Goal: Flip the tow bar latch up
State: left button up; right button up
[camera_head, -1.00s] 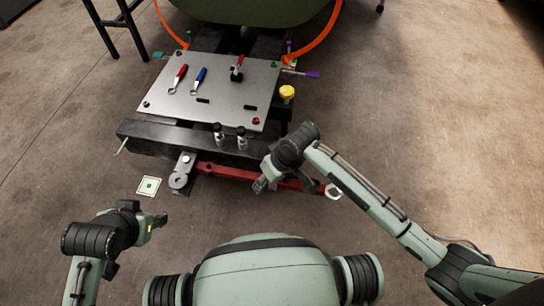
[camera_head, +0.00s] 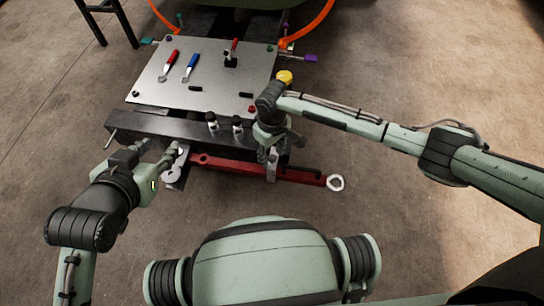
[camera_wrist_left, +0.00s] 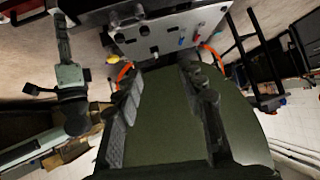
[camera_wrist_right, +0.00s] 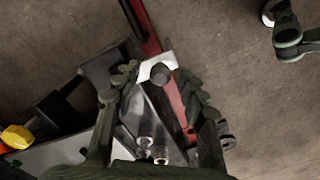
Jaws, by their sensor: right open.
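The red tow bar (camera_head: 300,174) lies across the front of the dark frame, with a pale ring (camera_head: 336,183) at its right end. A pale metal plate with a dark round knob (camera_wrist_right: 160,75), possibly the latch, crosses the bar in the right wrist view. My right gripper (camera_head: 268,152) is open and points down over the bar; in its wrist view the plate and knob lie between the fingertips (camera_wrist_right: 156,82), contact unclear. My left gripper (camera_head: 175,152) is open by the bar's left end, near a grey bracket (camera_head: 174,172), with nothing visible between its fingers (camera_wrist_left: 162,75).
A yellow knob (camera_head: 284,76) is close to my right arm. The floor in front of the bar is clear.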

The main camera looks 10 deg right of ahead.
pick_arm(q)
jog(key=shift+w+d+r+t+h, duration=0.35)
jog(key=shift+w+d+r, duration=0.2)
jog(key=shift+d+r, duration=0.2)
pick_arm(e)
jog(key=shift+f, duration=0.8)
grip_shut()
